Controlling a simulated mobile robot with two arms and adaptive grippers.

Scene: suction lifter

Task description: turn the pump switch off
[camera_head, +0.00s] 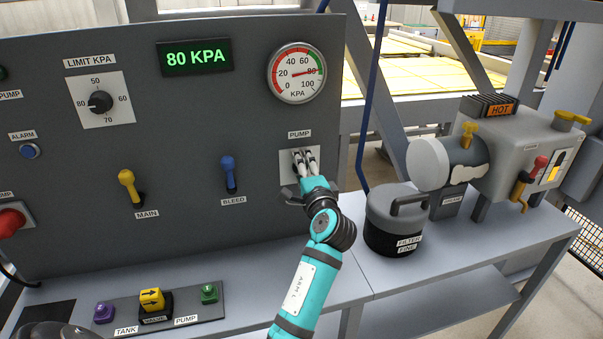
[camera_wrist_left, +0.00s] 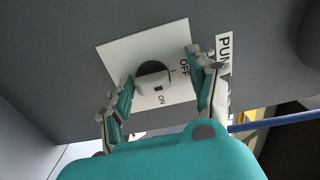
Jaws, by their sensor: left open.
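The pump switch plate (camera_head: 284,165) is a white square under the PUMP label on the grey panel, mostly covered by my left gripper (camera_head: 303,156) in the head view. In the left wrist view the pump switch (camera_wrist_left: 152,85) is a light grey knob on a dark round base, with OFF and ON printed beside it. A small dark mark on the knob lies on the side toward ON. My left gripper (camera_wrist_left: 161,66) is open, one finger on each side of the knob. Contact cannot be made out. My right gripper is not in view.
The display (camera_head: 195,57) reads 80 KPA and the gauge needle (camera_head: 306,72) points near 80. The blue BLEED lever (camera_head: 229,174) and yellow MAIN lever (camera_head: 130,187) stand left of the switch. A filter canister (camera_head: 396,220) stands on the bench at right.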

